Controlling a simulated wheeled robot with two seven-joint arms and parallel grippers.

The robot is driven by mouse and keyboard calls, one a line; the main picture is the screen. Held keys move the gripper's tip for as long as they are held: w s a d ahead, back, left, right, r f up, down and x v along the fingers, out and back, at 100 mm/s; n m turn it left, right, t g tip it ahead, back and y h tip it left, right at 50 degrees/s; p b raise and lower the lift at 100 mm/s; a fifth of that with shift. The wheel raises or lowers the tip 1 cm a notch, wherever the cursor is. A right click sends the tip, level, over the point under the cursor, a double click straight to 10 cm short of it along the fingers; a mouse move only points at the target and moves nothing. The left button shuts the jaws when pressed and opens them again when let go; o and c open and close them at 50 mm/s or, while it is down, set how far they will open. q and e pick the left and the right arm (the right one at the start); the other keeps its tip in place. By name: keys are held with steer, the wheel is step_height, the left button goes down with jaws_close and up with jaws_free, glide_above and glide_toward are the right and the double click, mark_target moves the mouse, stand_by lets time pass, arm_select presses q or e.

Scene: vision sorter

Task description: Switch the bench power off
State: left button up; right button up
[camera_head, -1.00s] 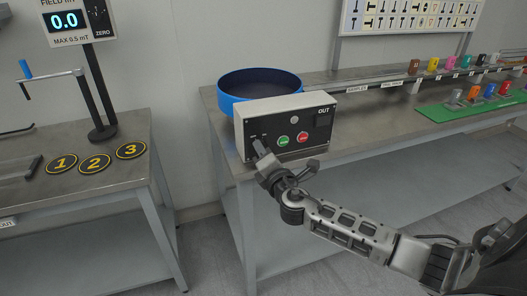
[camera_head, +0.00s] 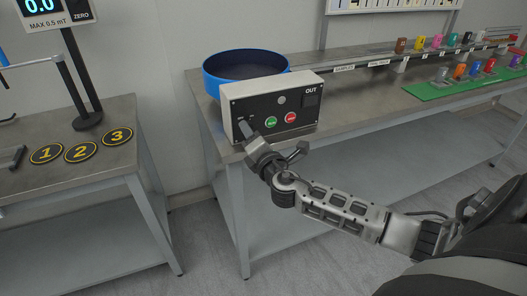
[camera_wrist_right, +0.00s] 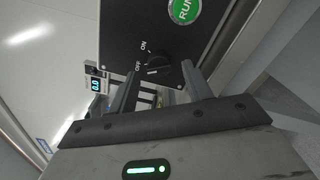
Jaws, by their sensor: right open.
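A control box (camera_head: 234,105) with a black front panel stands at the left front of the back bench. Its panel has a green RUN button (camera_head: 271,122), a red button (camera_head: 291,117) and a dark screen marked OUT. In the right wrist view a black rotary knob (camera_wrist_right: 158,60) sits beside ON and OFF labels; its exact setting is hard to tell. My right gripper (camera_head: 243,128) is at the panel's lower left and hides the knob in the head view. In the wrist view its fingers (camera_wrist_right: 160,80) are apart, with the knob just beyond and between their tips. My left gripper is not in view.
A blue round tub (camera_head: 213,84) stands right behind the box. A green board (camera_head: 455,88) with coloured pieces lies to the right on the bench. The left table (camera_head: 110,158) holds numbered discs and a meter stand. A floor gap separates the tables.

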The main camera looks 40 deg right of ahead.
steer(key=b+v, duration=0.1)
steer(key=v, duration=1.4)
steer(key=shift+b, duration=0.4)
steer(key=shift+s+f, duration=0.1)
steer(key=s+a+f+m+g+y, duration=0.3)
steer(key=s+a+f+m, duration=0.2)
steer(key=a+f+m, duration=0.2)
steer(key=s+a+f+m+g+y, duration=0.4)
steer(key=a+f+m, duration=0.4)
steer(key=f+m, duration=0.2)
steer(key=shift+s+a+f+m, duration=0.15)
steer(key=shift+s+f+m, duration=0.15)
steer(key=shift+s+m, duration=0.3)
steer(key=shift+a+m+y, duration=0.2)
steer(key=shift+m+y, duration=0.1)
steer(key=shift+c, duration=0.3)
